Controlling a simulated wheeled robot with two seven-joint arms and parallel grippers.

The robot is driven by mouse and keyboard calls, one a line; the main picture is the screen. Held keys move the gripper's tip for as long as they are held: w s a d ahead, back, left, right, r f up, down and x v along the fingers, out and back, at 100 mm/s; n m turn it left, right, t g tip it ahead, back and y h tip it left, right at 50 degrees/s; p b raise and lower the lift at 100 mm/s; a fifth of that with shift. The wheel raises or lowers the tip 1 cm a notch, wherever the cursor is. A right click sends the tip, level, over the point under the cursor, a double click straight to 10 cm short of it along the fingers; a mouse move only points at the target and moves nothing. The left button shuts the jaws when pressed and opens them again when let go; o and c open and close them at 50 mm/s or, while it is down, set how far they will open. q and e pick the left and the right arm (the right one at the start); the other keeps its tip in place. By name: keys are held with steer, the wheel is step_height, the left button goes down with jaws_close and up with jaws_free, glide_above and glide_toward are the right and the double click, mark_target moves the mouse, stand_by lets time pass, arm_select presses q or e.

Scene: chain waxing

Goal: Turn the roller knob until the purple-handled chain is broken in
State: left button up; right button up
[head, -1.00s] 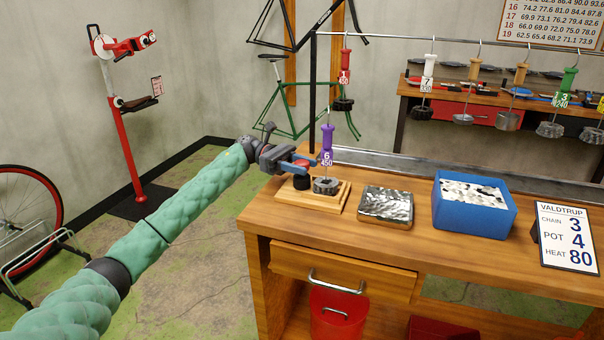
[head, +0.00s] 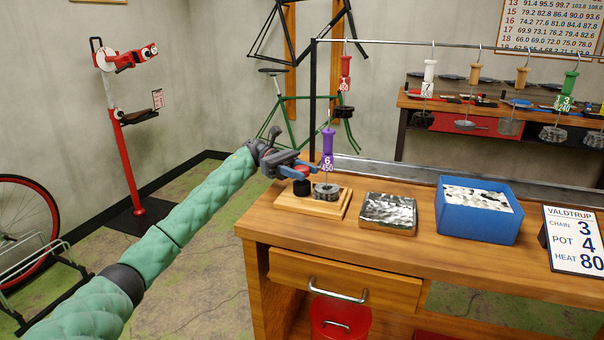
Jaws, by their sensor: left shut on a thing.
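The purple-handled chain (head: 328,144) stands on a wooden roller base (head: 318,208) at the bench's left end. Its tag reads 6 and 450, and its dark coiled chain (head: 327,190) sits low on the base. The roller knob, with a red top (head: 303,168) over a black part (head: 302,187), is just left of the chain. My left gripper (head: 299,170) reaches in from the left and is shut on the knob. Its fingers partly hide the knob's top, and I cannot make out the knob's turn. My right gripper is out of view.
A silver foil-like block (head: 388,212) and a blue box (head: 476,223) stand to the right on the bench. A sign (head: 573,240) reads chain 3, pot 4, heat 80. Several other handled chains hang from a rail (head: 450,42) above.

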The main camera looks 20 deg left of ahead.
arm_select(q)
steer(key=shift+r, duration=0.1)
steer(key=o, duration=1)
steer(key=shift+c, duration=0.2)
steer(key=shift+a, duration=0.1)
steer(key=shift+b+v, duration=0.5)
steer(key=shift+v, duration=3.35)
